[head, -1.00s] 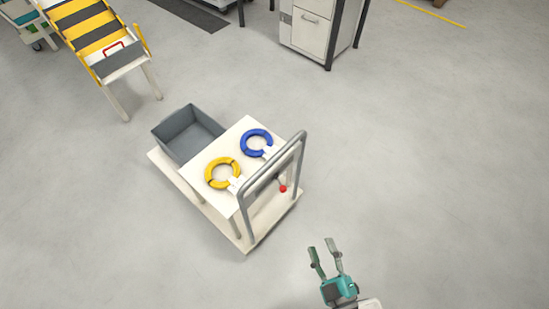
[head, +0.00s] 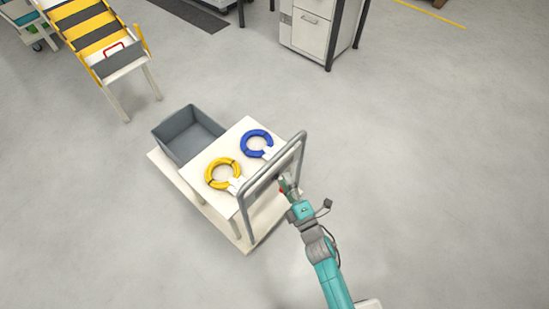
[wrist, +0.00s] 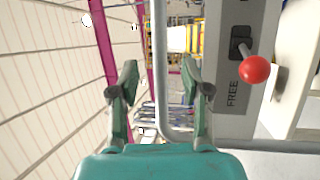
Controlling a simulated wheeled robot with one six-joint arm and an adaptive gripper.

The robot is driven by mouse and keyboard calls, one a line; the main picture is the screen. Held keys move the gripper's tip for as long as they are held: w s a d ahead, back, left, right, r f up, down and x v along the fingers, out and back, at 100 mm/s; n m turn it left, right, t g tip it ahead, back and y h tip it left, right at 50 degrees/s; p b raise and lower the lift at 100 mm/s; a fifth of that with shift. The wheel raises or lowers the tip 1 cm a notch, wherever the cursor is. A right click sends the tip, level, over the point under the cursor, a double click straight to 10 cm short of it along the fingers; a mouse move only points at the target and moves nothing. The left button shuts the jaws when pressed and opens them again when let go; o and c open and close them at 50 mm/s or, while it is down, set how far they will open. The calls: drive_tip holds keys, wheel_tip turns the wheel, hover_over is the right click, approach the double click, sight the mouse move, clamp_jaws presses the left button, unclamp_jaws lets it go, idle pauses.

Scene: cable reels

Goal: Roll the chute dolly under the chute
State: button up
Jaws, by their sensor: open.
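The chute dolly (head: 240,240) stands in the middle of the floor in the head view, with a grey push handle (head: 296,140) on its right side. In the wrist view the handle's grey tube (wrist: 158,70) runs between the open fingers of my gripper (wrist: 160,95); I cannot tell whether they touch it. In the head view my gripper (head: 288,186) is at the handle, its fingers partly hidden. A red-knobbed lever (wrist: 255,70) is beside the word FREE in the wrist view. The yellow-and-black striped chute (head: 95,35) stands at the upper left.
The dolly carries a grey bin (head: 188,135), a yellow coil (head: 210,180) and a blue coil (head: 247,150) on a white raised top. A white cabinet (head: 308,35) stands at the back. Bare floor (head: 145,125) lies between dolly and chute.

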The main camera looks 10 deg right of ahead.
sight(275, 159)
drive_tip(key=x, duration=0.9)
clamp_jaws()
